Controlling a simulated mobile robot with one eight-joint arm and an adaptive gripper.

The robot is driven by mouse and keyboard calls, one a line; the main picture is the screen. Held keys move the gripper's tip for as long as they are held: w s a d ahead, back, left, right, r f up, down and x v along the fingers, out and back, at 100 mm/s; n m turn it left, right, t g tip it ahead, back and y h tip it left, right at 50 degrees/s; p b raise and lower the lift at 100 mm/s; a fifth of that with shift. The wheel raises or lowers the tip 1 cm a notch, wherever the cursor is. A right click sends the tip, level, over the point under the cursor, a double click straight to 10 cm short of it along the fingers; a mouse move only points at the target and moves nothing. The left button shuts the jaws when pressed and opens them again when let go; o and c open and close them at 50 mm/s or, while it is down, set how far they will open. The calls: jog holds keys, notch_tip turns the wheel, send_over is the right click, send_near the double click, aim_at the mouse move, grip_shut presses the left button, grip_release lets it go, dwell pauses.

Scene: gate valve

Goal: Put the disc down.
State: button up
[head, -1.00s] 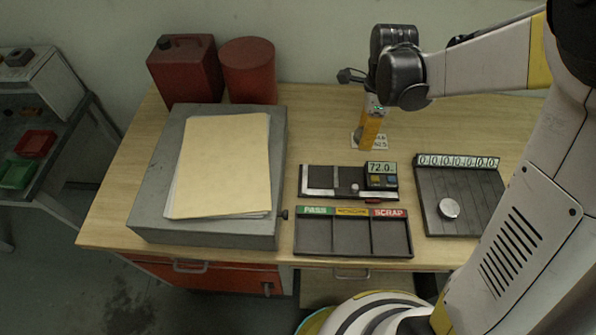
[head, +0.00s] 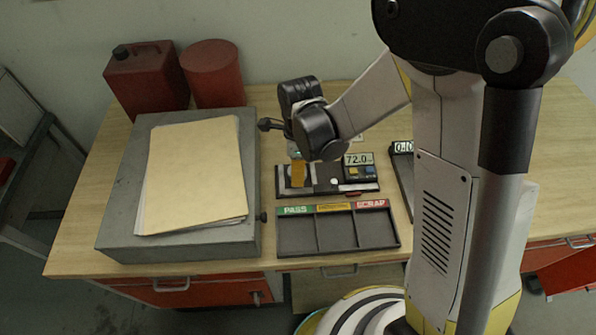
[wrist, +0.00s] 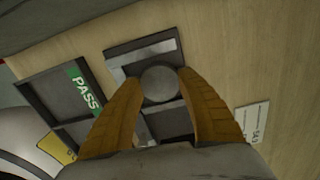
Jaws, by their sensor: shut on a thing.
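The grey round disc (wrist: 160,83) shows in the wrist view between the two yellow fingertips of my gripper (wrist: 163,84). The fingers are shut on its sides. Beneath it is the black measuring gauge (wrist: 116,52) with pale metal bars; I cannot tell whether the disc touches it. In the head view my gripper (head: 297,178) points down at the left part of the gauge (head: 325,189), whose display reads 72.0. There the fingers mostly hide the disc.
The sorting tray (head: 337,254) with PASS, a yellow-labelled and SCRAP compartments lies in front of the gauge, empty. A grey block with folders (head: 192,175) stands left. A dark rack (head: 403,180) at right is mostly hidden by my arm. A white card (wrist: 252,121) lies behind the gauge.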

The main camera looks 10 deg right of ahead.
jog(key=shift+f, duration=0.2)
jog(key=o, duration=1.1)
notch_tip(320, 180, up, 12)
jog(key=p, duration=0.3)
jog(key=shift+s+d+r+n+t, duration=1.2)
jog(key=shift+s+d+r+n, duration=0.9)
jog(key=shift+n, duration=1.15)
jog(key=shift+s+d+r+n+t, duration=1.4)
jog(key=shift+d+r+n, duration=0.75)
jog(key=shift+n, duration=1.15)
jog(key=shift+s+d+r+n+t, duration=1)
jog(key=shift+s+d+r+n, duration=1.2)
jog(key=shift+n, duration=1.05)
